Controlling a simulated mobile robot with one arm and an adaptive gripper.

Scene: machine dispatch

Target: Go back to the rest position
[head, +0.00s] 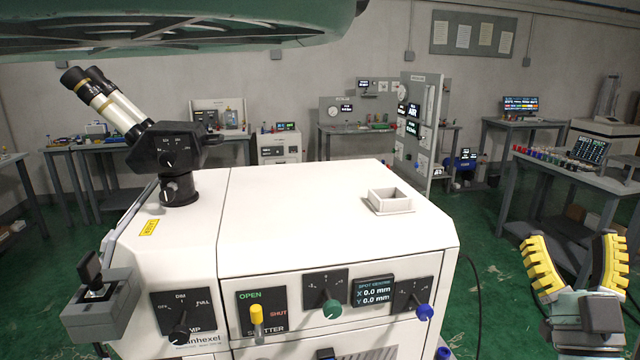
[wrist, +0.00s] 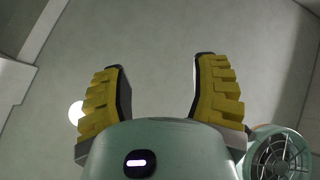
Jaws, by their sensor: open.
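My gripper (head: 577,268) is at the lower right of the head view, to the right of the white machine (head: 330,215) and apart from it. Its two yellow ribbed fingers point up and stand wide apart, with nothing between them. In the wrist view my gripper (wrist: 158,90) is also open and empty, facing a plain grey wall or ceiling surface with a round bright light at the left. No object is held.
The white machine fills the middle, with a binocular eyepiece (head: 110,105), a square tray (head: 390,201), a yellow shutter lever (head: 257,320) and knobs. A workbench (head: 560,180) stands behind my gripper at the right. Green floor (head: 490,230) is clear between them.

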